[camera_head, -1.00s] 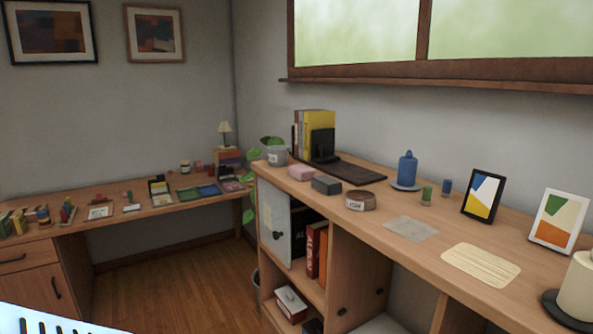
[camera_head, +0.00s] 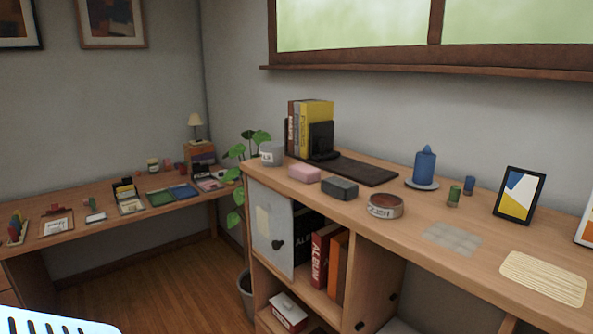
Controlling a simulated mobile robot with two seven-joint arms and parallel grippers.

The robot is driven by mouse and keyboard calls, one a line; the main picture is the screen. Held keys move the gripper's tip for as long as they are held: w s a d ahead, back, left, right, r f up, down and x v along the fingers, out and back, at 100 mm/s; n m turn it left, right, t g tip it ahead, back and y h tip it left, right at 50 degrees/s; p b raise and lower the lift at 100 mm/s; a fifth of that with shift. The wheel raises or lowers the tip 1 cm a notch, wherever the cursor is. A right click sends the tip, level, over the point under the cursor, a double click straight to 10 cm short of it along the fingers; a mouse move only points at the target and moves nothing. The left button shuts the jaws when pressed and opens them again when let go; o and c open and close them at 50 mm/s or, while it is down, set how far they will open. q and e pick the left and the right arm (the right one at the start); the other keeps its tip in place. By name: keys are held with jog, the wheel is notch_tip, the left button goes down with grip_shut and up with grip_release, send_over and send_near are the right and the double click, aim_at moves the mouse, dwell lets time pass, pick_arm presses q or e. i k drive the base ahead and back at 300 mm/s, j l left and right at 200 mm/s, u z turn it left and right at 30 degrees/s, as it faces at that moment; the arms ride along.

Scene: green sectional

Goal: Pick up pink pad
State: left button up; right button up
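The pink pad (camera_head: 304,173) is a small rounded pink block. It lies on the wooden counter (camera_head: 400,222) near its left end, in front of a dark mat and just left of a dark grey block. Its visible sides are clear of other things. Neither of my grippers shows in the head view.
A dark grey block (camera_head: 339,188), a round tin (camera_head: 385,205) and a dark mat (camera_head: 357,170) lie near the pad. Wooden floor (camera_head: 150,285) is clear at the left.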

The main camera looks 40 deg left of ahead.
aim_at(305, 173)
jog(key=j+z, duration=0.2)
jog(key=j, duration=1.25)
jog(key=k, duration=0.05)
